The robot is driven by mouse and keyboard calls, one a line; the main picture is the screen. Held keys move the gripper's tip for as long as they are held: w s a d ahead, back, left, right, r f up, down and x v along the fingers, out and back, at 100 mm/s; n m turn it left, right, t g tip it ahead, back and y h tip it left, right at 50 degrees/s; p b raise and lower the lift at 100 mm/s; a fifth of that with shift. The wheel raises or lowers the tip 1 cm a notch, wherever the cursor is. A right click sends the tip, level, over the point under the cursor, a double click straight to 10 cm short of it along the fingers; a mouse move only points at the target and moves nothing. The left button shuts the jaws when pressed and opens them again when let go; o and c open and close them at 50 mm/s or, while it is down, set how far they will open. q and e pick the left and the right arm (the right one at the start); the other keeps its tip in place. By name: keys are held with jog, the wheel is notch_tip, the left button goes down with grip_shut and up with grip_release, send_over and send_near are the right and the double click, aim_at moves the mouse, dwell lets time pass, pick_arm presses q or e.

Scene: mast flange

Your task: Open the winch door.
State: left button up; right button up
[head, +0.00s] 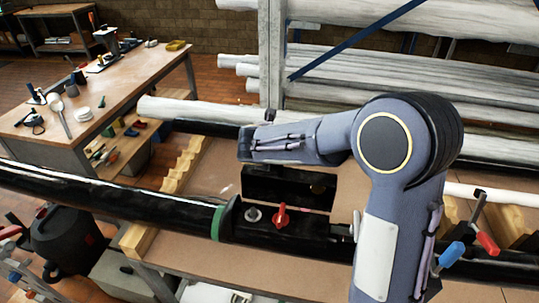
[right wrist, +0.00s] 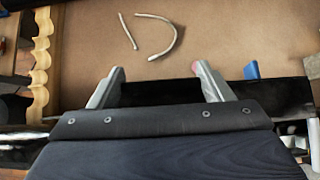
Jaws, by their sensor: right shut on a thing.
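The black mast (head: 100,195) lies across the bench, with a green band (head: 217,222) near its middle. Right of the band are a silver round fitting (head: 253,214) and a red knob (head: 281,215). Just behind them a dark panel, apparently the winch door (head: 290,188), stands up from the mast. My right arm reaches over from the right, its wrist above the panel's left end. My right gripper (right wrist: 157,80) shows in the right wrist view with its fingers well apart over a black part. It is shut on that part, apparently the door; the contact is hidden. My left gripper is out of view.
A cluttered wooden worktable (head: 110,85) stands at back left. White tubes (head: 400,65) fill a rack at back right. Two pale curved pieces lie on the brown bench top (right wrist: 230,75).

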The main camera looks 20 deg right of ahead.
jog(key=o, duration=1.4)
jog(key=b+v, duration=0.1)
jog(key=v, duration=0.7)
jog(key=shift+f, duration=0.1)
jog(key=s+d+f+m+g+y+b, duration=0.1)
jog(key=s+d+f+m+y, duration=0.15)
jog(key=s+m, duration=0.45)
jog(key=s+d+f+m+g+y+b, duration=0.1)
jog(key=s+d+f+m+g, duration=0.15)
jog(key=s+m, duration=0.4)
jog(key=s+a+f+m+y, duration=0.1)
jog(key=s+m, duration=0.4)
jog(key=s+a+m+t+y+b, duration=0.1)
jog(key=s+a+m+y, duration=0.1)
jog(key=s+m, duration=0.2)
jog(key=s+a+f+m+t+y, duration=0.1)
jog(key=s+a+m+y, duration=0.1)
jog(key=s+m, duration=0.3)
jog(key=shift+s+f+m, duration=0.2)
jog(key=shift+m, duration=0.7)
jog(key=shift+s+f+m, duration=0.15)
jog(key=shift+f+m, duration=0.05)
jog(key=shift+m, duration=0.65)
